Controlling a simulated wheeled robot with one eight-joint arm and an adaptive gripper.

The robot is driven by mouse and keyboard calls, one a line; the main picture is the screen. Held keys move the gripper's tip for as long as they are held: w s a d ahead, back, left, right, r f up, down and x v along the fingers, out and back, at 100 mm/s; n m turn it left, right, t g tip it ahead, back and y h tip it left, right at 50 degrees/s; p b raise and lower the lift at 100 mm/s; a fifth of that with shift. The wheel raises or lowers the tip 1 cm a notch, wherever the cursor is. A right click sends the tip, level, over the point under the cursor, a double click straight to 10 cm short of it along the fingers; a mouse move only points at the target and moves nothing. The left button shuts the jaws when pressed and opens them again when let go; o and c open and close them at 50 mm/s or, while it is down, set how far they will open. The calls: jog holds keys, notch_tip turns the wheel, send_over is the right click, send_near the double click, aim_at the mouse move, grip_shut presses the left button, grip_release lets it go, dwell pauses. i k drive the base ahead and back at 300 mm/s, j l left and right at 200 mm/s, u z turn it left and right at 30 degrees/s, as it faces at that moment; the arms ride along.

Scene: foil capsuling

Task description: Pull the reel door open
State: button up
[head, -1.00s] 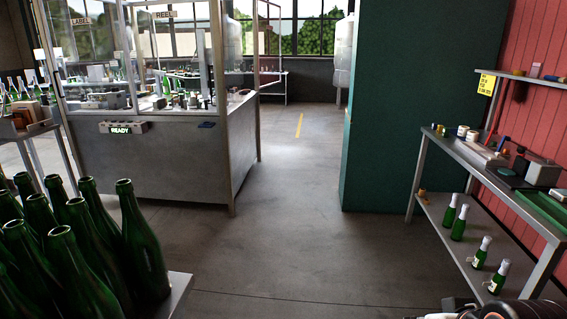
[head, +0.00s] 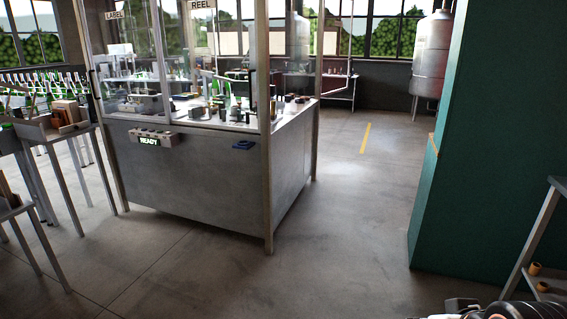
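The glazed machine enclosure (head: 190,175) stands ahead, left of centre. The REEL sign (head: 203,5) is at the top of its right front pane, which I take to be the reel door (head: 212,60). The door looks shut. A dark upright bar, perhaps its handle (head: 253,88), shows near the right corner post. Only a dark part of my arm shows at the bottom right edge. No gripper fingers can be made out, and nothing of mine is near the door.
A READY panel (head: 152,139) and a blue item (head: 243,145) are on the enclosure's front. Tables (head: 75,128) stand at left. A green wall block (head: 490,150) and a shelf stand (head: 540,235) are at right. The floor (head: 340,240) between is clear.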

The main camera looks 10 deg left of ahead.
aim_at(200, 5)
jog(key=i+j+u, duration=0.2)
jog(key=i, duration=0.25)
jog(key=i+j+u, duration=0.2)
jog(key=i, duration=0.3)
jog(key=i+j+u, duration=0.2)
jog(key=i, duration=0.3)
jog(key=i+j, duration=0.15)
jog(key=j, duration=0.2)
jog(key=i+j, duration=0.2)
jog(key=j, duration=0.2)
jog(key=i+j, duration=0.15)
jog(key=j, duration=0.2)
jog(key=i+j, duration=0.15)
jog(key=j, duration=0.2)
jog(key=z, duration=0.05)
